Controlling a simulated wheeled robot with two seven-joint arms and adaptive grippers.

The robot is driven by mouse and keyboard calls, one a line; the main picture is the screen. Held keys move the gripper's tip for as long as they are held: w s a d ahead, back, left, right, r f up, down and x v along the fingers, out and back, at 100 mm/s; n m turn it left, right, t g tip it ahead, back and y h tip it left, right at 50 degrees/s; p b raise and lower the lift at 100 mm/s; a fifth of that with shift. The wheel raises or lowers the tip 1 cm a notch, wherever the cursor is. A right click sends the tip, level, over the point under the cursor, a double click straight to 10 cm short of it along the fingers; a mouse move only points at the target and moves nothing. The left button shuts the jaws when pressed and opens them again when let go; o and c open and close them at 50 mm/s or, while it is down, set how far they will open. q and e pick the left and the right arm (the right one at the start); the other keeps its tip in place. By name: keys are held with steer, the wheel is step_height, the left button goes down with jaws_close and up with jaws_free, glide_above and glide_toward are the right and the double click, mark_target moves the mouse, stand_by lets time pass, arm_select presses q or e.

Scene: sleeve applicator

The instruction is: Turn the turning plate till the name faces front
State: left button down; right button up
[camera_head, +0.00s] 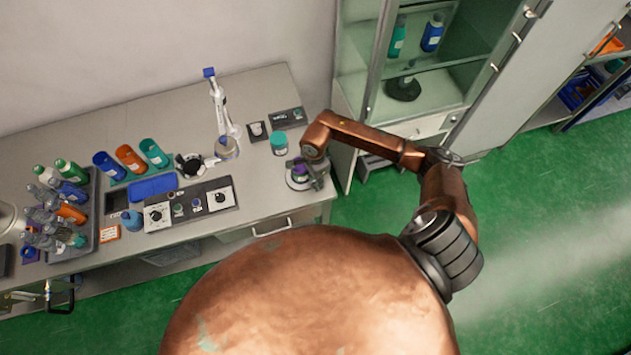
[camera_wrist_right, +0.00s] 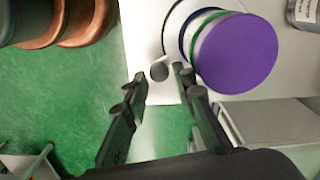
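The turning plate (camera_head: 294,184) sits at the right end of the bench, partly hidden by my right gripper (camera_head: 318,172). A jar with a purple lid (camera_head: 300,170) stands on it. The wrist view shows the purple lid (camera_wrist_right: 238,52) from above, with green and pale bands on the jar's side. No name is readable. My right gripper (camera_wrist_right: 160,88) is open, its two dark fingers apart. A short grey peg (camera_wrist_right: 159,71) shows between and just beyond the fingertips, beside the jar. I cannot tell whether a finger touches it. My left gripper is out of view.
A teal-lidded jar (camera_head: 279,144) stands close behind the plate. A control panel (camera_head: 190,207) with dials lies to its left. Several bottles (camera_head: 60,205) fill a tray at the far left. A glass cabinet (camera_head: 415,65) stands behind right; green floor lies past the bench edge.

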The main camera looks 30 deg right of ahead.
steer(key=shift+f, duration=0.55)
jaws_close()
steer(key=shift+a, duration=0.1)
